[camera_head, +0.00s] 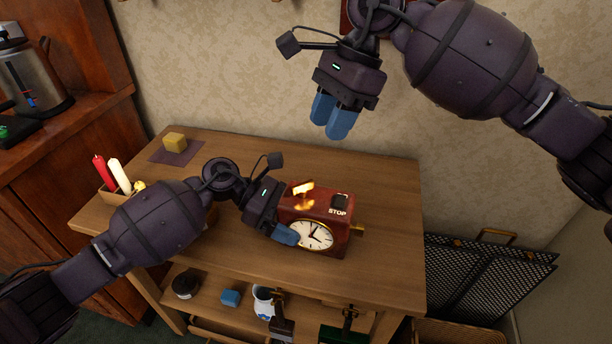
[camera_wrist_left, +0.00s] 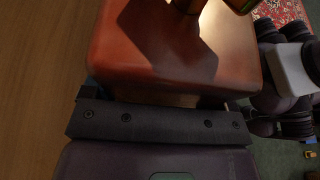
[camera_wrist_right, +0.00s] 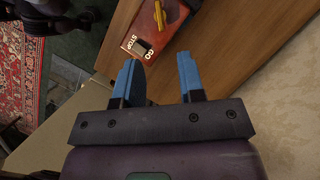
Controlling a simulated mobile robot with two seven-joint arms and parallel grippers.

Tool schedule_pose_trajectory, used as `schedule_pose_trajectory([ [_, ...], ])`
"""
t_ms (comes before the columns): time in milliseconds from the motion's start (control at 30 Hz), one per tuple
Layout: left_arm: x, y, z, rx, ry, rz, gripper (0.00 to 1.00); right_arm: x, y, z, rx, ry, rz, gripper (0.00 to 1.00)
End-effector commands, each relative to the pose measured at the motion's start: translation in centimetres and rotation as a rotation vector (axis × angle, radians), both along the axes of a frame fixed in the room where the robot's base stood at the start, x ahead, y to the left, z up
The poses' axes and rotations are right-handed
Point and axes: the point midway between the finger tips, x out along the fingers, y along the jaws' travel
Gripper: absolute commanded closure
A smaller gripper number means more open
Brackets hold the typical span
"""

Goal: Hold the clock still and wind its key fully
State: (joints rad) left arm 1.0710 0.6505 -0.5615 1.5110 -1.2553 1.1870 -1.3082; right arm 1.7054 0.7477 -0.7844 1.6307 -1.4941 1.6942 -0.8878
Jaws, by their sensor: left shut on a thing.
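The clock (camera_head: 327,226) is a red-brown box on the wooden table, with a white dial facing front and a STOP switch on top. The clock body (camera_wrist_left: 165,45) fills the left wrist view. My right gripper (camera_head: 334,116) is open and empty, above and behind the clock. Its fingers (camera_wrist_right: 158,78) are apart in the right wrist view, with the clock top (camera_wrist_right: 145,38) beyond.
The table (camera_head: 385,190) is clear right of the clock. A yellow block (camera_head: 174,140) sits on a dark mat at back left. Candles (camera_head: 118,176) stand in a holder at the left. A shelf below holds a jar (camera_head: 186,284), a blue block and a mug. A black mesh screen (camera_head: 480,280) stands right.

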Motion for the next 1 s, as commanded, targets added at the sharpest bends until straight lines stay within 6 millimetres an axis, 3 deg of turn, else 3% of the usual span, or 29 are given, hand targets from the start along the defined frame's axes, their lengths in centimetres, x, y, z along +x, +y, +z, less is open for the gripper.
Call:
schedule_pose_trajectory([
  [600,0.0,0.0,0.0,-0.001,0.0,0.0,0.59,-1.9,3.2,-9.0,-0.001,0.003,-0.003,0.64],
  [1000,0.0,0.0,0.0,0.0,0.0,0.0,0.59,-2.2,3.7,-10.4,-0.002,0.002,-0.003,0.64],
])
